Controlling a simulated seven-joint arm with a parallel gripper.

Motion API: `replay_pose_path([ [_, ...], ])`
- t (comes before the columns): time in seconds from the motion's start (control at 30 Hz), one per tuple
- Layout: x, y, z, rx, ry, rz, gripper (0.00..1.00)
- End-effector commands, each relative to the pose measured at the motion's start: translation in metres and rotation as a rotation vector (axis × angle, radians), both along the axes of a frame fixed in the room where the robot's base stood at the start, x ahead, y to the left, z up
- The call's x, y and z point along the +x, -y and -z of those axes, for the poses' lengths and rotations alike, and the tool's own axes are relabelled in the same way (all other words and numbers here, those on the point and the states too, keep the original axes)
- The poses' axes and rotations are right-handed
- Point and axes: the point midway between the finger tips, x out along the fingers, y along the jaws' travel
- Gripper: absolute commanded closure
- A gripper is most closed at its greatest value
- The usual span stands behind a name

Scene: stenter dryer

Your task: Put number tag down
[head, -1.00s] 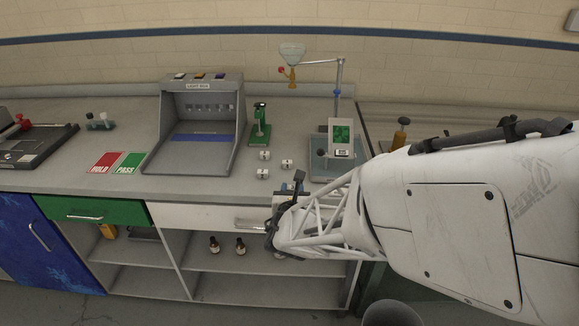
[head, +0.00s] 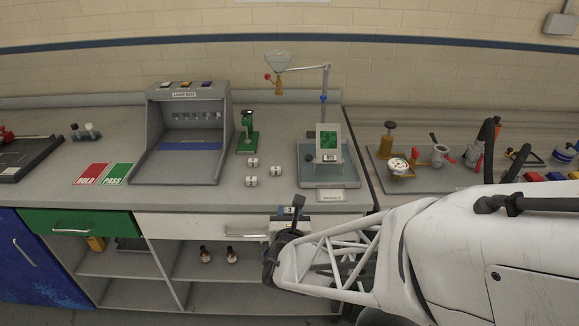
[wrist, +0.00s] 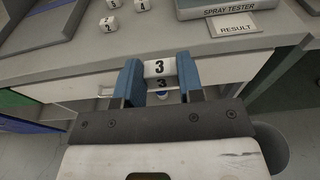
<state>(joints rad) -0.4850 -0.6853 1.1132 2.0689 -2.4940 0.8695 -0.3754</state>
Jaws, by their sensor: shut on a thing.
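My gripper (wrist: 162,85) is shut on a white number tag (wrist: 159,68) marked 3, held between its two blue fingers in the wrist view. In the head view my gripper (head: 290,212) hangs at the bench's front edge, by the white drawer. The tag appears there only as a small white patch. Several other white number tags (head: 253,162) stand on the bench top, left of the spray tester; two of them show at the top of the wrist view, one marked 2 (wrist: 109,24) and one marked 4 (wrist: 142,5).
The spray tester (head: 311,174) with a RESULT plate (head: 331,195) stands right of the loose tags. The light box (head: 187,170), a green stand (head: 247,140) and red HOLD (head: 90,174) and green PASS (head: 118,174) cards are further left. Bench top near the front edge is bare.

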Motion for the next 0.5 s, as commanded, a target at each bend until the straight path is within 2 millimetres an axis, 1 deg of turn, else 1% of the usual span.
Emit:
replay_pose_path([
  [0.33, 0.0006, -0.0004, -0.0003, 0.000, 0.000, 0.000, 0.87],
  [0.5, 0.0069, -0.0072, -0.0061, 0.000, 0.002, -0.009, 0.87],
])
